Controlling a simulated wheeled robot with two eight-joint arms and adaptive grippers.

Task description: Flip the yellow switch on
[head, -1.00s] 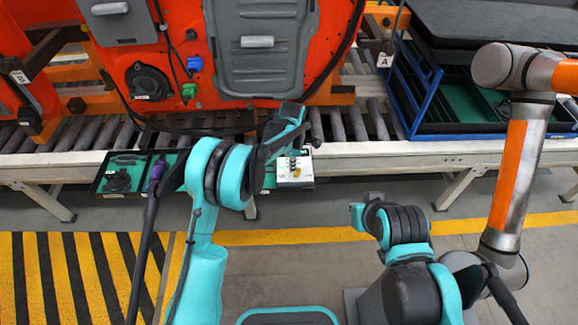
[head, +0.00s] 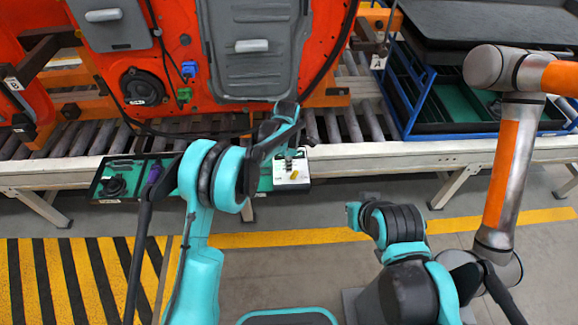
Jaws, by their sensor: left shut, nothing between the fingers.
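The yellow switch (head: 294,174) is a small yellow piece on a white switch box (head: 303,166) at the right end of the tray on the conveyor's near edge. Whether it is on or off is too small to tell. My left gripper (head: 288,154) is shut and empty, just above the far part of the box, behind the yellow switch in the picture. My left arm hides part of it, and I cannot tell whether it touches the box. My right arm is folded at the lower right and its gripper does not show.
A green tray (head: 98,187) with dark parts lies left of the box, partly behind my left arm. An orange door (head: 125,75) stands behind on the roller conveyor. A blue rack (head: 407,120) and an orange-grey robot arm (head: 503,165) stand at the right. Striped floor lies lower left.

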